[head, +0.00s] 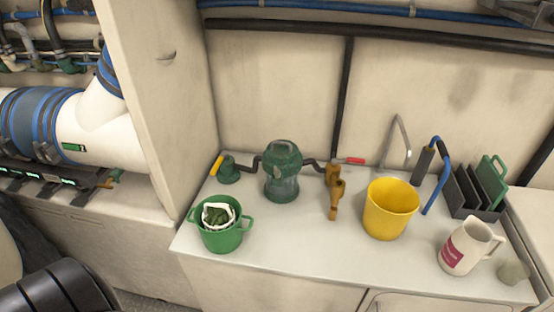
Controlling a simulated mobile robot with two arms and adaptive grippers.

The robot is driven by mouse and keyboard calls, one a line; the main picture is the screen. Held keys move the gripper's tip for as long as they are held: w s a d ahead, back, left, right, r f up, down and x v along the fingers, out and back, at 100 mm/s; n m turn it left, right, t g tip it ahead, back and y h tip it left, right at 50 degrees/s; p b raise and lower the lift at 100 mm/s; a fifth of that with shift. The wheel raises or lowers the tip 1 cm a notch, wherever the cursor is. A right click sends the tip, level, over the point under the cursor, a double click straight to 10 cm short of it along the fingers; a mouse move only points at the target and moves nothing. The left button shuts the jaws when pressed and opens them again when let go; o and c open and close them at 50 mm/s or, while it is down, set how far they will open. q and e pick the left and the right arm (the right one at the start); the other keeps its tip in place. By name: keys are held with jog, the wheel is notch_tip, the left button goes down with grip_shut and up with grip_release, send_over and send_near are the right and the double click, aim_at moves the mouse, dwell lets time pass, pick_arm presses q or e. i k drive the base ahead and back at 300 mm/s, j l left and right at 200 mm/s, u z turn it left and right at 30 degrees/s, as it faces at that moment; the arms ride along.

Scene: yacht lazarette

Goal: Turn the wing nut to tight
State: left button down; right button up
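A green strainer-like unit (283,172) with a clear lower bowl stands on the white counter, toward the back. A raised green piece (284,147) sits on its lid; I cannot tell whether this is the wing nut, or how tight it is. Dark pipes run from the unit to a green valve (229,170) with a yellow handle on the left and a brass-coloured fitting (335,191) on the right. A red handle (354,161) shows beside that fitting. Neither gripper is in view.
A green bucket (222,238) holding something white and green stands front left. A yellow bucket (390,210), a white jug (468,247), a small cup (514,272) and a dark rack (477,192) stand right. The counter's (300,245) front middle is clear.

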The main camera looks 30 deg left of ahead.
aim_at(277, 172)
jog(key=u, duration=1)
